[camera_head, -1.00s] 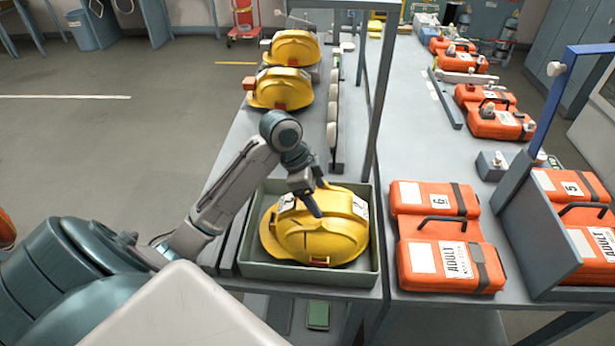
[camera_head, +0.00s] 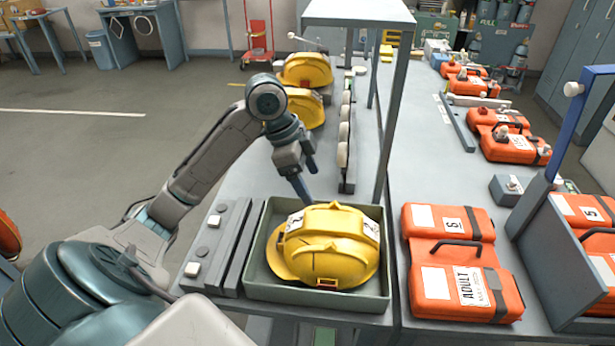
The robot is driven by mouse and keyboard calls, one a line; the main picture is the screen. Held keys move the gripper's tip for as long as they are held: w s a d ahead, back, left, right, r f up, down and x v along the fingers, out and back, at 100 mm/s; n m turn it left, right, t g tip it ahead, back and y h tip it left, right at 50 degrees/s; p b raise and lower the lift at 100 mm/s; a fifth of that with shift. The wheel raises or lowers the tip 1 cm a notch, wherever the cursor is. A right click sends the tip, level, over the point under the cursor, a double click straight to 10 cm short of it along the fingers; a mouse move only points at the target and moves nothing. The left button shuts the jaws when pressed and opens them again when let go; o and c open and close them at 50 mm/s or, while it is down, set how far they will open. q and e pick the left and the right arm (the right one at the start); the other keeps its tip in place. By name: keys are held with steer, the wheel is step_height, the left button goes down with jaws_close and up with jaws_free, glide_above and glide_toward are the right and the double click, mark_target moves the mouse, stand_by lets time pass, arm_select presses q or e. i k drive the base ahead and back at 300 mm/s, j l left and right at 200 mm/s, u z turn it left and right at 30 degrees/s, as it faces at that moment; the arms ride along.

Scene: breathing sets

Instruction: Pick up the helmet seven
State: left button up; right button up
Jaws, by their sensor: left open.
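A yellow helmet (camera_head: 330,248) sits in a grey-green tray (camera_head: 262,286) at the front of the left bench. It has white labels on its sides; the number on them is too small to read for sure. My left gripper (camera_head: 307,184) is open and empty, above and behind the helmet near the tray's back edge, apart from it. Two more yellow helmets, a nearer one (camera_head: 304,107) partly hidden by my left arm and a farther one (camera_head: 306,70), stand farther back on the bench. My right gripper is not in view.
Orange cases (camera_head: 455,280) lie on the right bench beside the tray. A grey upright post (camera_head: 392,120) rises behind the tray. A row of white knobs (camera_head: 344,135) stands on a rail behind the tray. Grey strips with switches (camera_head: 212,245) lie left of the tray.

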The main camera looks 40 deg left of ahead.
mark_target(309, 70)
steer(key=u, duration=1.3)
